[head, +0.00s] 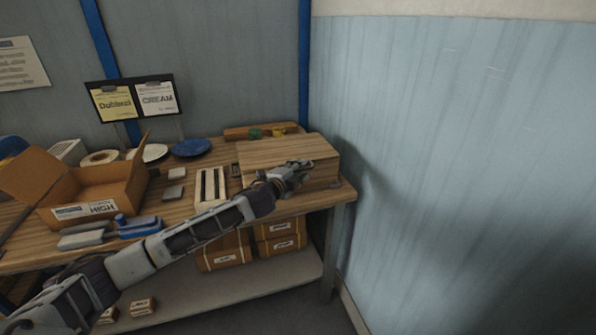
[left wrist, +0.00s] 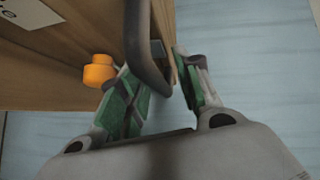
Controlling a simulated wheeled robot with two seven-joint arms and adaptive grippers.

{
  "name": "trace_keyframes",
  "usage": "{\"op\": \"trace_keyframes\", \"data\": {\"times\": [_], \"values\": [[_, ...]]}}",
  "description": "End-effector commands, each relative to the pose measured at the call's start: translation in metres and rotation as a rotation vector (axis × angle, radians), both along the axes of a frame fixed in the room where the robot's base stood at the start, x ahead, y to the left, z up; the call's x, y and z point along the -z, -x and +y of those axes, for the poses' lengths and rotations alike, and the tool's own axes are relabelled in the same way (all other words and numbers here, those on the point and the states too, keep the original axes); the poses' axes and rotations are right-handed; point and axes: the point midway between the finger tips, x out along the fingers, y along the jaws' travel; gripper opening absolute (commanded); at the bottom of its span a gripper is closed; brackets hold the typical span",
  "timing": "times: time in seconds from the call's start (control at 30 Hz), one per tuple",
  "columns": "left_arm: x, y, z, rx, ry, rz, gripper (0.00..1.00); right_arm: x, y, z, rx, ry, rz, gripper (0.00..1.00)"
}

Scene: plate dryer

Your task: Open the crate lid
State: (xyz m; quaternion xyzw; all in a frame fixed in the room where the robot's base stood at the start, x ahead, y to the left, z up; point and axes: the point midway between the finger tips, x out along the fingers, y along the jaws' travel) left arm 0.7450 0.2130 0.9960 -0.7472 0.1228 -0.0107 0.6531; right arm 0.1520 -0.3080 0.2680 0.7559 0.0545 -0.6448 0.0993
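The wooden crate (head: 310,150) stands at the right end of the workbench. Its flat plank lid (head: 275,147) lies closed on top. My left gripper (head: 300,167) is at the crate's front, by the upper front edge. In the left wrist view, my left gripper (left wrist: 156,72) has its two green-padded fingers apart. A dark curved handle (left wrist: 140,45) on the wooden face reaches down between the fingers; I cannot tell whether they touch it. An orange knob (left wrist: 98,72) sits left of the fingers. My right gripper is in neither view.
A blue wall (head: 450,150) stands close to the right of the bench. Left of the crate are a slatted wooden rack (head: 210,186), a blue plate (head: 192,147) and an open cardboard box (head: 95,190). Brown boxes (head: 280,243) sit on the shelf below.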

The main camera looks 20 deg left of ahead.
Motion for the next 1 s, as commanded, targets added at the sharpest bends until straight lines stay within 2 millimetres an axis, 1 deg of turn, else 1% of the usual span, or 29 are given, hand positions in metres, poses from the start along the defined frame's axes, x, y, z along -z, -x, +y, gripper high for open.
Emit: {"op": "trace_keyframes", "data": {"times": [0.3,0.37,0.57,0.6,1.0], "values": [[0.0003,-0.0008,-0.0004,0.001,0.000,0.000,0.34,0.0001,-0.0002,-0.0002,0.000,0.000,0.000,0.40],[0.0004,-0.0007,-0.0004,0.000,0.000,0.000,0.27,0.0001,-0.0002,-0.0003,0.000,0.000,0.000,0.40],[0.0013,-0.0004,-0.0005,0.000,0.001,0.002,0.02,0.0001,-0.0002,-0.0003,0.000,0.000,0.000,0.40],[0.0017,-0.0004,-0.0005,0.000,0.000,0.003,0.00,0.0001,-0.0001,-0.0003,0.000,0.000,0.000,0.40],[0.0041,0.0004,-0.0013,0.001,0.004,0.010,0.00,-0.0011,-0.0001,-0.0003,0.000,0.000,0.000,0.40]]}}
